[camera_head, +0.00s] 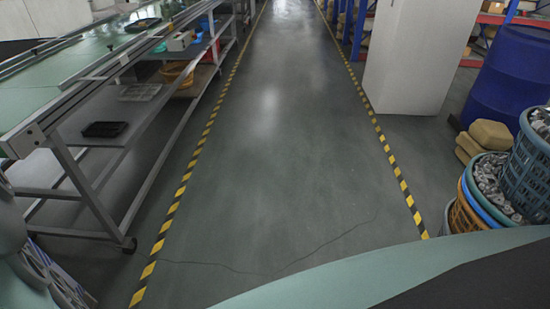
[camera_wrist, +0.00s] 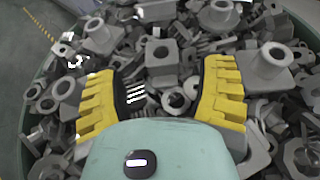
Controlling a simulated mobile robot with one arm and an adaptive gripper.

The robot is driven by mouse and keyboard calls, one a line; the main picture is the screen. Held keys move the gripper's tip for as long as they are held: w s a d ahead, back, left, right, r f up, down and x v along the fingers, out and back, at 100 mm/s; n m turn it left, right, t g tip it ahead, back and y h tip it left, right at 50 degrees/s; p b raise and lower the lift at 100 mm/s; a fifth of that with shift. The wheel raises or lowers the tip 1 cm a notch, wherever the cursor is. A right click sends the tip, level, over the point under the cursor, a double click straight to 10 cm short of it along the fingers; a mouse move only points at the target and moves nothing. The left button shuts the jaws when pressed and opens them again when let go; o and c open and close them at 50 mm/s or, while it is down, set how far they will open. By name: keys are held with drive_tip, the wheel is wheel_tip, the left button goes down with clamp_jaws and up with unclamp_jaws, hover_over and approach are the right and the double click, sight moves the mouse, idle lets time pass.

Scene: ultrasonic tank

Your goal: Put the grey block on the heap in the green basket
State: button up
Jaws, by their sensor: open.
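My gripper (camera_wrist: 163,88) shows in the wrist view with its two yellow fingers spread apart. It is over a heap of grey parts (camera_wrist: 190,65) that fills the basket. Nothing is clearly held between the fingers. The heap has square pieces with holes, flanged pieces and rings, and I cannot tell which one is the grey block. The dark green basket rim (camera_wrist: 307,35) curves around the heap. In the head view, a green-rimmed basket (camera_head: 472,172) with grey parts stands at the right. My gripper is not seen there.
A blue-green basket (camera_head: 530,170) of grey parts stands at the right edge. Behind are tan sacks (camera_head: 490,134), a blue drum (camera_head: 507,80) and a white cabinet (camera_head: 412,60). A metal rack (camera_head: 85,190) with shelves stands at left. The aisle floor (camera_head: 275,150) is clear.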

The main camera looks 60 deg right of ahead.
drive_tip(key=v, duration=0.6)
drive_tip(key=shift+w+r, duration=0.1)
drive_tip(key=shift+w, duration=0.05)
drive_tip(key=shift+s+d+r+p, duration=0.15)
drive_tip(key=shift+s+d+p, duration=0.1)
drive_tip(key=shift+d+p, duration=0.45)
